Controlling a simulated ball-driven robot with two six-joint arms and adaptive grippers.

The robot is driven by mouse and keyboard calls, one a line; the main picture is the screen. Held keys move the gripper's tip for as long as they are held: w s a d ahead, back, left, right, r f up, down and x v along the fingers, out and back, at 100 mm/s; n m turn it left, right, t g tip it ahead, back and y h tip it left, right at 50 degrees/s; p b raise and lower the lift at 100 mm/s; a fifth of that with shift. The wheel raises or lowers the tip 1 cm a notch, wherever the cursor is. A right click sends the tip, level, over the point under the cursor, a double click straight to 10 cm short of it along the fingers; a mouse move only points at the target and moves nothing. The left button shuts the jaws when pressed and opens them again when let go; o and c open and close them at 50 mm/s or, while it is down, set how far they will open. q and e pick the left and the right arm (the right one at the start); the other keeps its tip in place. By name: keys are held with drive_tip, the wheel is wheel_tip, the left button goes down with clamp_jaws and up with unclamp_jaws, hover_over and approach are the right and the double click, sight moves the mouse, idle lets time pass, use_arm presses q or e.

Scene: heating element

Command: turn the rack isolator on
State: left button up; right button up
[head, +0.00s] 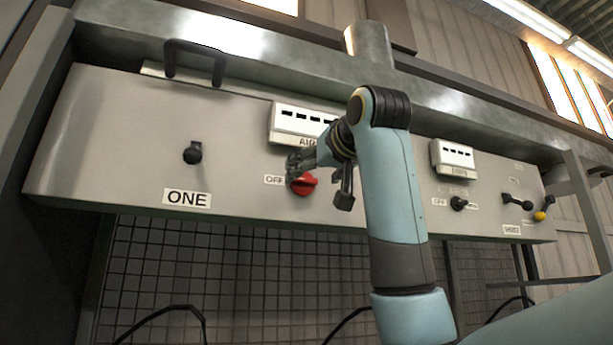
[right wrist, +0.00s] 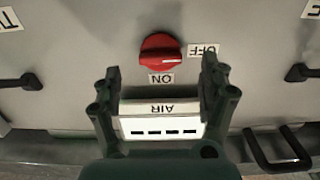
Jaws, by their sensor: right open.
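A red rotary knob (head: 304,184) sits on the grey panel under a white box marked AIR, with an OFF label (head: 274,180) to its left. In the right wrist view, which is upside down, the red knob (right wrist: 160,52) has a pale mark pointing toward the OFF label (right wrist: 203,50); an ON label (right wrist: 161,79) sits between knob and AIR box. My right gripper (head: 297,163) is in front of the panel beside the knob. Its open fingers (right wrist: 162,72) straddle the view of the ON label, with nothing between them. No label reading rack isolator is legible. My left gripper is out of view.
A black handle (head: 194,62) rises at the upper left.

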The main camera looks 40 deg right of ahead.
sight(306, 181)
drive_tip(key=x, duration=0.4)
drive_tip(key=shift+p, duration=0.4)
drive_tip(key=shift+w, duration=0.25)
drive_tip(key=c, duration=1.2)
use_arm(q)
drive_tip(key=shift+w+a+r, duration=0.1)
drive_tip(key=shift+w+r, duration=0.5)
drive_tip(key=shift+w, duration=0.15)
